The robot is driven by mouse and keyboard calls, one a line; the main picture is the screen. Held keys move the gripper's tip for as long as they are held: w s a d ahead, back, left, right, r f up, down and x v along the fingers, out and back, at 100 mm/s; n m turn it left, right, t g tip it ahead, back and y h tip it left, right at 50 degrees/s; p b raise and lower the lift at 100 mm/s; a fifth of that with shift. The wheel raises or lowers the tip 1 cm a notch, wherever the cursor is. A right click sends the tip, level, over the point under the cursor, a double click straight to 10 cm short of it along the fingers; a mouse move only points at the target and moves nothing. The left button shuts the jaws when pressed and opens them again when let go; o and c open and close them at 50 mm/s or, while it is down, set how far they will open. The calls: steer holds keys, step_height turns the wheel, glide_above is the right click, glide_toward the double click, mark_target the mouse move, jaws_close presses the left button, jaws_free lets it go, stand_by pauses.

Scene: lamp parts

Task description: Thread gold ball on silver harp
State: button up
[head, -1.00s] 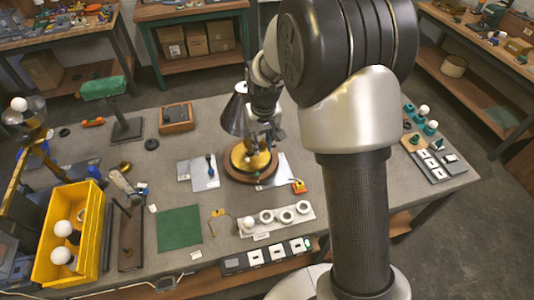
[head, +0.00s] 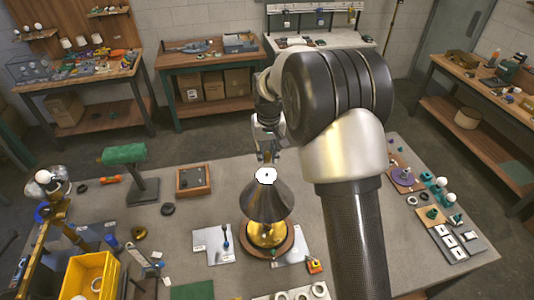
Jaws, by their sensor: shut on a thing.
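A lamp stands on the table with a dark grey cone shade (head: 266,201) over its gold base (head: 266,234), which sits on a round wooden foot (head: 247,249). A white round top (head: 265,175) with a small dark dot shows at the shade's upper end. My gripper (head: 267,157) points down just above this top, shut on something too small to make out. Whether it touches the lamp I cannot tell. I cannot make out the gold ball as such. The silver harp is hidden, or too small to see, around the shade.
A green-shaded lamp (head: 124,154), a wooden tray (head: 193,180) and a yellow bin (head: 90,272) are at the left. White plates (head: 218,246) lie beside the lamp. Block trays (head: 452,242) are at the right. Bare table lies behind the lamp.

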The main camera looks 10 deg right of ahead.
steer(key=b, duration=0.3)
glide_above(267, 176)
steer(key=shift+w+f, duration=0.1)
steer(key=shift+f, duration=2.4)
steer(key=shift+f+b, duration=0.75)
steer(key=shift+f, duration=0.4)
steer(key=o, duration=0.4)
jaws_close()
steer(key=shift+s+f, duration=0.2)
steer(key=shift+s, duration=0.05)
steer(key=m, duration=0.3)
steer(key=shift+a+f+b, duration=0.1)
steer(key=shift+b, duration=0.25)
steer(key=m, duration=0.4)
steer(key=shift+h, duration=0.4)
